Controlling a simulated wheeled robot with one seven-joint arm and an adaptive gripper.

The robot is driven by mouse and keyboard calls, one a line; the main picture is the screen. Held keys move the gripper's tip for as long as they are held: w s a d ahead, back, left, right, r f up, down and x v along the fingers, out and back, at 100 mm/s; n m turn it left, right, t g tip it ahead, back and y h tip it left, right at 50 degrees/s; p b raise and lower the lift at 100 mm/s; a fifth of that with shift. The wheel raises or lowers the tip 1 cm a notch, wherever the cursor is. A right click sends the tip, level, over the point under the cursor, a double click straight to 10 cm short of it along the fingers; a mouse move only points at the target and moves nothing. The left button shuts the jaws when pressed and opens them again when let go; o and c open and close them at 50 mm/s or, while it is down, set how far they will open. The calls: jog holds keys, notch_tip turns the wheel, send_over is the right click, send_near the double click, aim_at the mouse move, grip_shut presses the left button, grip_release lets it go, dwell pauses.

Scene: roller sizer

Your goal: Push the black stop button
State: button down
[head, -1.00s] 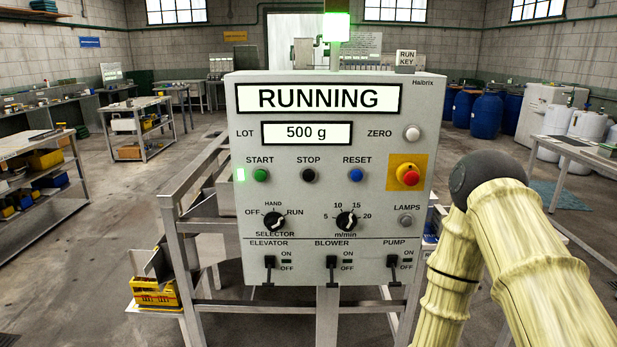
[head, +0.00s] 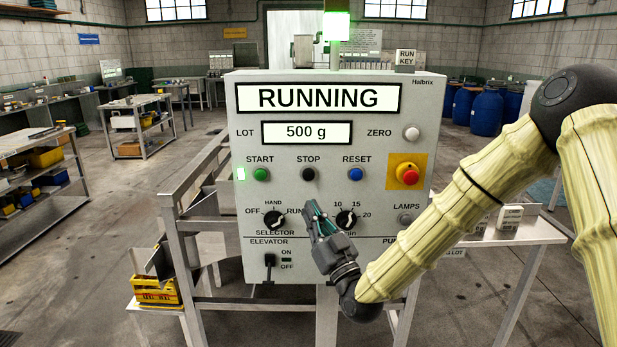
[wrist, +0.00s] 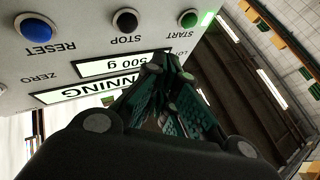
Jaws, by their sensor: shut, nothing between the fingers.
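The black stop button (head: 308,174) sits under the word STOP on the grey control panel (head: 300,222), between the green start button (head: 261,175) and the blue reset button (head: 356,175). In the wrist view the panel appears upside down, with the stop button (wrist: 125,21) at the top. My gripper (head: 312,208) is shut and empty in front of the panel. In the head view its fingertips show a little below the stop button, over the area between the selector and the speed dial. I cannot tell their distance from the panel.
A red emergency knob on a yellow plate (head: 407,172) is at the panel's right. The selector knob (head: 274,221) and speed dial (head: 346,221) flank my fingers. The display (head: 319,98) reads RUNNING. My forearm hides the lower right panel.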

aim_at(312, 178)
jog(key=shift+t+y, duration=0.5)
jog(key=shift+y, duration=0.1)
notch_tip(312, 178, up, 5)
jog(key=shift+f, duration=0.15)
jog(key=shift+w, duration=4.4)
jog(key=shift+w+b, duration=0.45)
jog(key=shift+w, duration=0.45)
jog(key=shift+s, duration=0.1)
jog(key=shift+s+b, duration=0.3)
jog(key=shift+s, duration=0.55)
